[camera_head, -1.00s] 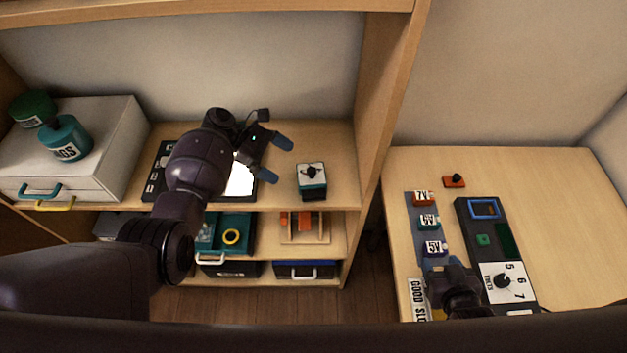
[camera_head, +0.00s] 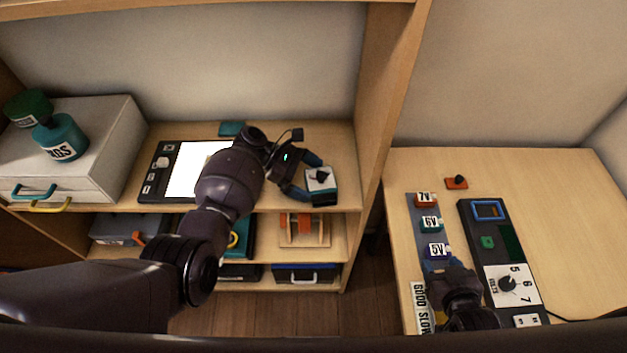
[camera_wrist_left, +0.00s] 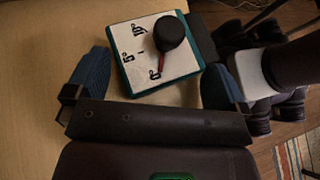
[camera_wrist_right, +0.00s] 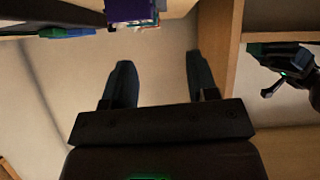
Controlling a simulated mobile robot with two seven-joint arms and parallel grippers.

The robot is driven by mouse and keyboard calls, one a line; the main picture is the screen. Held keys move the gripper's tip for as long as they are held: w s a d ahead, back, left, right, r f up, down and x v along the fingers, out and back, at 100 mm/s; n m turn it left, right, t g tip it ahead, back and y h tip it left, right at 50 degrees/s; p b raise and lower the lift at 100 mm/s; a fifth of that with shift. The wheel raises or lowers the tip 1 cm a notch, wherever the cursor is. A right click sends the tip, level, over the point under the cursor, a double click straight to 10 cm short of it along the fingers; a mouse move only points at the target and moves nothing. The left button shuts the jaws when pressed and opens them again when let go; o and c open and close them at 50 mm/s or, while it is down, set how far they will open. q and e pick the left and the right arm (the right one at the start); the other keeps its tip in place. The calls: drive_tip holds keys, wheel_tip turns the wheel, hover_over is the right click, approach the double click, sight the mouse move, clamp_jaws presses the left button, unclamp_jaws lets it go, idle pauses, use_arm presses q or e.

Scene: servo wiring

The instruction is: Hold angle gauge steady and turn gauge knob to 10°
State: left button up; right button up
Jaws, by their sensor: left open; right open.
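The angle gauge (camera_head: 322,184) is a small teal box with a white marked face and a black knob, on the top shelf near its right front. In the left wrist view, the gauge face (camera_wrist_left: 146,62) shows its marks, and the red pointer of the knob (camera_wrist_left: 168,33) points near the 0° mark. My left gripper (camera_head: 306,178) is open beside the gauge; in its wrist view the fingers (camera_wrist_left: 157,66) lie left and right of the gauge, with a gap at the left finger. My right gripper (camera_head: 450,264) is open and empty over the right table.
A white-screened device (camera_head: 160,185) lies on the shelf left of my left arm. A shelf side panel (camera_head: 378,120) stands between the gauge and the right table (camera_head: 560,210). Labelled blocks (camera_head: 431,224) and a panel with a volts dial (camera_head: 508,284) lie near my right gripper.

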use_arm(q)
drive_tip(key=shift+f, duration=0.1)
use_arm(e)
drive_tip(key=shift+s+f, duration=0.3)
use_arm(q)
drive_tip(key=shift+c, duration=1.3)
use_arm(e)
drive_tip(key=shift+d+f, duration=0.1)
drive_tip(key=w+a+n, duration=0.1)
drive_tip(key=w+a+r+n, duration=0.1)
drive_tip(key=a, duration=0.1)
drive_tip(key=w+a+r+n+y, duration=0.1)
drive_tip(key=shift+w+a+n, duration=0.2)
drive_tip(key=shift+w+n, duration=0.2)
drive_tip(key=shift+c, duration=0.2)
use_arm(q)
drive_tip(key=shift+c, duration=0.2)
use_arm(e)
drive_tip(key=n+t+y, duration=0.1)
drive_tip(key=n+y, duration=0.2)
drive_tip(key=n, duration=3.1)
approach(322, 177)
drive_tip(key=x, duration=0.9)
drive_tip(key=shift+w+f, duration=0.1)
drive_tip(key=shift+w, duration=0.25)
drive_tip(key=shift+a, duration=0.1)
drive_tip(key=c, duration=0.9)
